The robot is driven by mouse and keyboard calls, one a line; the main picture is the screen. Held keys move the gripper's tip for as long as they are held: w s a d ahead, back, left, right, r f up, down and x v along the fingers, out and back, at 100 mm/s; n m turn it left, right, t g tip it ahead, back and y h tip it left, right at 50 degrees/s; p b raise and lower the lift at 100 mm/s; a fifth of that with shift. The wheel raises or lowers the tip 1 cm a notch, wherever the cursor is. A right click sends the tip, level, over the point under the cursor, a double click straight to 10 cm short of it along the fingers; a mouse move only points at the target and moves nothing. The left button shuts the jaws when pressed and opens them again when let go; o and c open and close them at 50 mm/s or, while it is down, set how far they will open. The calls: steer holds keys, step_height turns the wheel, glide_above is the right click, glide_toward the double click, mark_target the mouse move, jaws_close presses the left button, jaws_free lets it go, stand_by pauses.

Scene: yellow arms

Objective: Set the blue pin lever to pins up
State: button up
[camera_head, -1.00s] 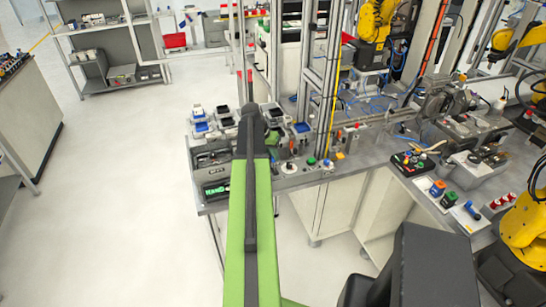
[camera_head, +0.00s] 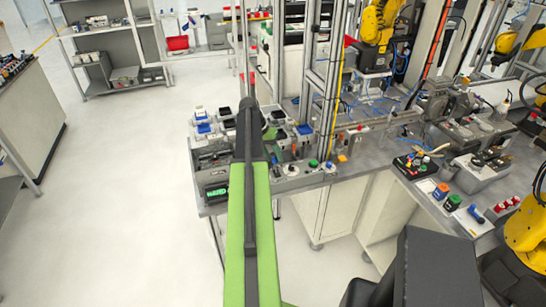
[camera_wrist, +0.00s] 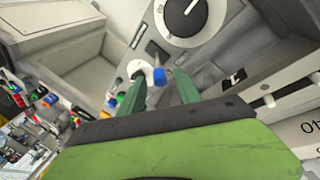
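In the wrist view a blue lever tip (camera_wrist: 159,77) sticks out from a round white base (camera_wrist: 141,70) on a grey panel. My gripper (camera_wrist: 154,88) has two dark green fingers, spread apart on either side of the blue tip. The tip shows in the gap between them, and I cannot tell whether either finger touches it. Nothing appears clamped. In the head view my green and black arm reaches over the bench corner and hides most of my gripper. I cannot pick out the lever surely in that view.
In the head view the bench (camera_head: 345,180) carries small trays and knobs. Yellow robot arms (camera_head: 380,20) stand behind and to the right.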

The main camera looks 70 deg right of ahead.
steer(key=shift+r, duration=0.1)
steer(key=p+v, duration=1.6)
steer(key=v, duration=0.1)
steer(key=shift+w+a, duration=0.1)
steer(key=shift+w, duration=0.05)
